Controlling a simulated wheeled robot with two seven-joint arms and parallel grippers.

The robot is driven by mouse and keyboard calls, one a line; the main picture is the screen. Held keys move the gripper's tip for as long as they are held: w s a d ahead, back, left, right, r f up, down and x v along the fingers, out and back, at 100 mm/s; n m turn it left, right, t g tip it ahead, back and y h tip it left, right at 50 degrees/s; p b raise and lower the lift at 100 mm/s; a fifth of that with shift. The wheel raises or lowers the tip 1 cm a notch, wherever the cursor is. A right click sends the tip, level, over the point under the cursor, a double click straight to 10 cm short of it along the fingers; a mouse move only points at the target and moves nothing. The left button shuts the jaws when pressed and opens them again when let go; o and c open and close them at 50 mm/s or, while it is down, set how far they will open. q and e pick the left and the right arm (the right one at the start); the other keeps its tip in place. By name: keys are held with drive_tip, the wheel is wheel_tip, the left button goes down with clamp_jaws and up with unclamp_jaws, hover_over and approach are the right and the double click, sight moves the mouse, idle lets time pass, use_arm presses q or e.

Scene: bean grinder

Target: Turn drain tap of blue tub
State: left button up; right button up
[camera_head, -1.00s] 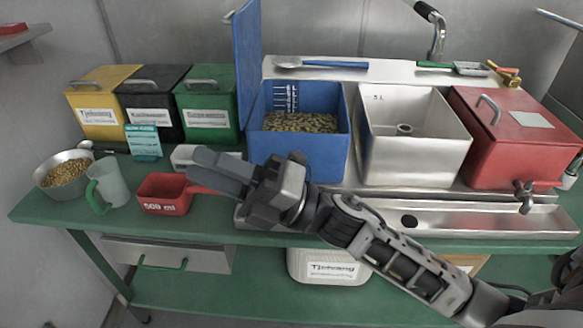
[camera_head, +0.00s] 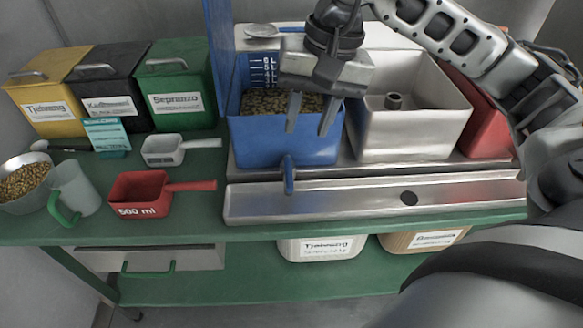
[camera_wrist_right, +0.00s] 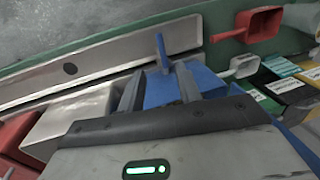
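The blue tub (camera_head: 286,149) stands on the metal counter, its lid (camera_head: 219,60) upright at its left and beans inside. Its blue drain tap (camera_head: 289,174) sticks out low at the front, over the metal trough; it also shows in the right wrist view (camera_wrist_right: 161,50). My right gripper (camera_head: 308,130) hangs over the tub's front, fingers down, spread and empty. In the right wrist view the fingers (camera_wrist_right: 160,72) straddle part of the blue tub, with the tap beyond their tips. They look apart from the tap. My left gripper is not in view.
The steel tub (camera_head: 412,135) stands right of the blue tub, with a red tub (camera_head: 487,115) partly hidden behind my arm. A red scoop (camera_head: 140,190) and white scoop (camera_head: 165,149) lie left. The trough (camera_head: 350,200) has clear space in front of the tap.

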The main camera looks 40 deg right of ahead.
sight(290, 179)
drive_tip(key=f, duration=0.3)
drive_tip(key=a+f, duration=0.1)
drive_tip(key=f, duration=0.3)
drive_tip(key=w+a+f, duration=0.1)
drive_tip(key=f, duration=0.3)
drive_tip(key=shift+w+f+p, duration=0.1)
drive_tip(key=shift+f+p, duration=0.1)
drive_tip(key=shift+p, duration=0.1)
clamp_jaws()
